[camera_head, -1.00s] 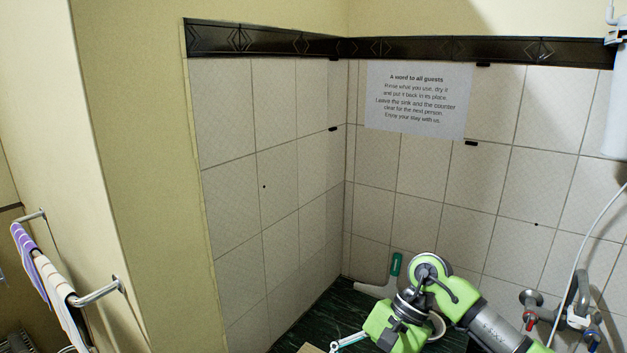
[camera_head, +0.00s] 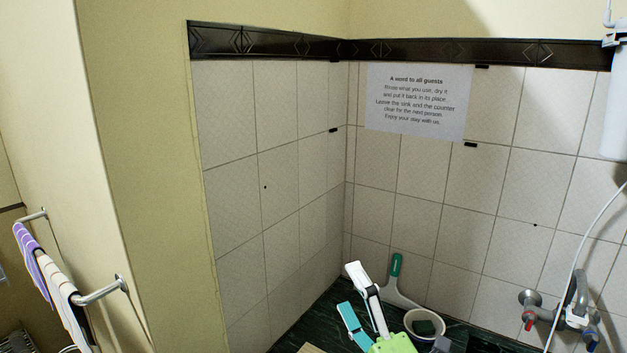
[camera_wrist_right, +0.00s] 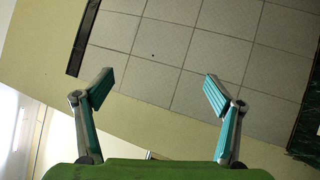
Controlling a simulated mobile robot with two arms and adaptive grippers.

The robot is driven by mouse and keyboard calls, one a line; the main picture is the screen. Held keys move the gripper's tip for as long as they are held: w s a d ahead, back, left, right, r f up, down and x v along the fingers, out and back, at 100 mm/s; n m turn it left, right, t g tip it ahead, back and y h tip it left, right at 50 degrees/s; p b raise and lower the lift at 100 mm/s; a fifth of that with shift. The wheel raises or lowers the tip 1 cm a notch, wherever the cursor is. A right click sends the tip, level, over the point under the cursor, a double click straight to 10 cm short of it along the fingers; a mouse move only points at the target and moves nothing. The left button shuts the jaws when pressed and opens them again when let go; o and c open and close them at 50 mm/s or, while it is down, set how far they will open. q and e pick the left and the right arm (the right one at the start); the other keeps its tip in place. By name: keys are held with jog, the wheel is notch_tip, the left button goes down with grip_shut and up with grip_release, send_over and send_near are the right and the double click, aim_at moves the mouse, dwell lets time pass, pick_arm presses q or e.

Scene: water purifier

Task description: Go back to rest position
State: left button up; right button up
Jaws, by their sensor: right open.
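My right gripper (camera_head: 362,300) shows at the bottom of the head view, in front of the dark counter corner. Its green body is cut by the lower edge and its two fingers point up, spread apart. In the right wrist view the same gripper (camera_wrist_right: 157,92) has its teal finger pads wide apart with nothing between them, and tiled wall shows beyond. My left gripper is in neither view.
A dark green counter (camera_head: 318,326) fills the corner. A white bowl (camera_head: 410,318) with a dark green item in it and a green-handled squeegee (camera_head: 395,280) stand there. A tap (camera_head: 577,312) is at right, a towel rail (camera_head: 95,293) at left.

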jog(key=s+d+f+m+g+h, duration=0.4)
jog(key=d+f+m, duration=0.2)
jog(key=f+m, duration=0.3)
jog(key=s+d+f+m+g+h, duration=0.3)
jog(key=s+d+f+m+h, duration=0.25)
jog(key=f, duration=0.55)
jog(key=s+d+f+m+g+y, duration=0.1)
jog(key=s+f+m+g, duration=0.4)
jog(key=s, duration=0.6)
jog(key=s+d+f+m+g, duration=0.15)
jog(key=s+f+g, duration=0.25)
jog(key=s+f, duration=0.5)
jog(key=s+f+g+b, duration=0.25)
jog(key=f+b, duration=0.35)
jog(key=f, duration=2.4)
jog(key=s+d+f+b, duration=0.2)
jog(key=s+f+b, duration=0.2)
jog(key=s+f, duration=1.3)
notch_tip(320, 180, down, 3)
jog(key=shift+s+d+r, duration=0.1)
jog(key=shift+s+d, duration=0.2)
jog(key=shift+d, duration=0.05)
